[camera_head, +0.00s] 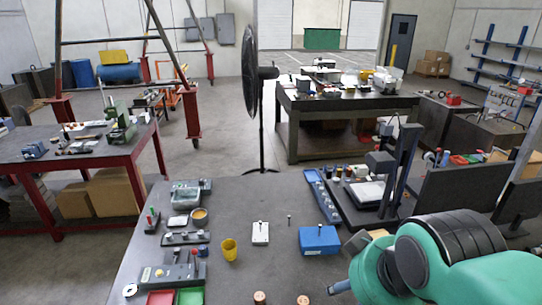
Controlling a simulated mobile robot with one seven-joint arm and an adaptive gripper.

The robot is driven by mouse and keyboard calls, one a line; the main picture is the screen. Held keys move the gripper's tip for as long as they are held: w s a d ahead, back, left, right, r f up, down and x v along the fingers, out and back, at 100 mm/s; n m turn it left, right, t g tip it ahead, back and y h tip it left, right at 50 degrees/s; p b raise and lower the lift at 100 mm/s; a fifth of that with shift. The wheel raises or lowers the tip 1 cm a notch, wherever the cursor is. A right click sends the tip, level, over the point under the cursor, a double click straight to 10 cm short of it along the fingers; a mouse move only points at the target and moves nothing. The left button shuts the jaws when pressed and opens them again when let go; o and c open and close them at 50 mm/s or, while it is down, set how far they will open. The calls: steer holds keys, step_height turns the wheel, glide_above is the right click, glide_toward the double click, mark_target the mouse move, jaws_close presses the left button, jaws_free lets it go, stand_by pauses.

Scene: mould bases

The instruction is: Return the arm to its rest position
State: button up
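My arm (440,262) shows as a thick green link with a black ribbed cap at the lower right. It is bent over the right front part of the dark workbench (262,200) and hides that corner. I cannot make out my gripper or its fingers, so whether it holds anything does not show. A small blue-grey tip (340,287) sticks out left of the arm; I cannot tell what it belongs to.
Near the arm stand a blue block (319,241), a white block with a knob (260,233), a yellow cup (229,250) and a dark stand (402,165). Red (158,298) and green (190,296) trays lie front left. The bench's middle back is mostly clear.

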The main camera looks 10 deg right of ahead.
step_height(320, 180, down, 8)
steer(key=b, duration=0.7)
